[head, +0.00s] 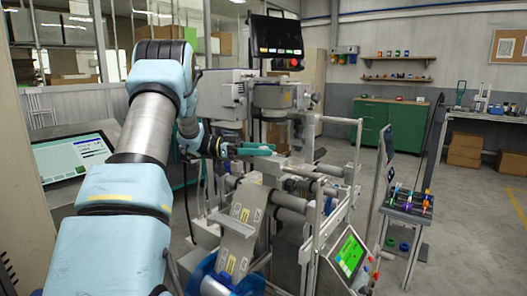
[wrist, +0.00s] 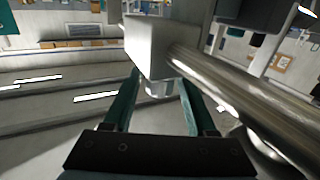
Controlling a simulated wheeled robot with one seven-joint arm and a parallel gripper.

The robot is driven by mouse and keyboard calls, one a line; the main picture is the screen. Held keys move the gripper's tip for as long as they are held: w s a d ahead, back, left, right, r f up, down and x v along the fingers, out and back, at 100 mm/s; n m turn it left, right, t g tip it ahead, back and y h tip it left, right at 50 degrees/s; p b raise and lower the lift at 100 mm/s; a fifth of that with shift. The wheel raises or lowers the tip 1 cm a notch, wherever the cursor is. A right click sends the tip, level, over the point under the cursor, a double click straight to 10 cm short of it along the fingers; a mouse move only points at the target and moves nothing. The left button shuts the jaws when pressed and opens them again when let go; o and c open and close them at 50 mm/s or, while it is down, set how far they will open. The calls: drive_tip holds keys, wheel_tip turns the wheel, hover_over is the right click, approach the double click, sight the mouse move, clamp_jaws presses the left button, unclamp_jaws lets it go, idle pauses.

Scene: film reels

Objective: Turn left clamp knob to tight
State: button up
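My gripper (head: 258,150) reaches over the machine in the head view, with its teal fingers pointing right. In the wrist view my gripper (wrist: 157,78) has its two fingers spread apart. A small pale metal cylinder (wrist: 158,89) under a grey block (wrist: 150,45) shows between the fingers. It may be the left clamp knob, but I cannot tell for sure. No finger clearly touches it. The knob's tight or loose setting cannot be read. In the head view I cannot pick out the knob near the fingers.
A shiny metal roller (wrist: 235,95) runs close beside the right finger. The machine's rollers (head: 290,203) and patterned web (head: 238,232) lie below the gripper. A tilted green screen (head: 350,252) is at the front right. A cart with coloured spools (head: 408,203) stands further right.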

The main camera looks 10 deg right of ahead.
drive_tip(key=shift+o, duration=0.6)
drive_tip(key=shift+f, duration=0.1)
drive_tip(key=shift+a, duration=0.1)
drive_tip(key=shift+w+a, duration=0.15)
drive_tip(key=shift+a, duration=0.1)
drive_tip(key=b+v, duration=0.2)
drive_tip(key=v, duration=0.8)
drive_tip(key=shift+a, duration=0.1)
